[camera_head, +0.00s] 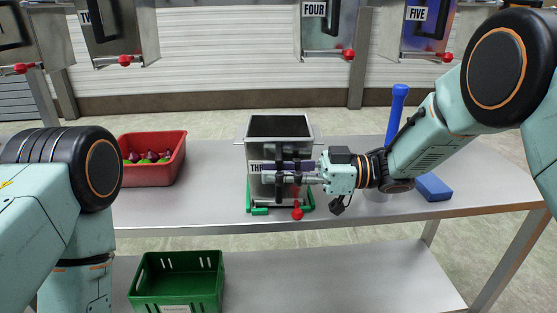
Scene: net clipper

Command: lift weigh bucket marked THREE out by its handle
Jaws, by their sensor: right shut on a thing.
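The steel weigh bucket (263,187) stands upright on the table, its open top facing up. Its label starts "TH" (254,168); the rest is covered by my gripper. A red knob (297,213) shows at its lower front, and green pieces (259,211) sit around its base. My right gripper (290,167) comes in from the right and is shut at the bucket's front, where the handle sits; its fingers hide most of the handle. The bucket looks to be at table height; I cannot tell any gap below it. My left arm shows at the left, but its gripper is out of view.
A red crate (160,176) with purple and green items stands left on the table (215,205). A blue upright tool (396,116) and blue block (433,188) are near my right arm. A green crate (177,285) sits on the lower shelf. Buckets FOUR (330,30) and FIVE (425,35) hang behind.

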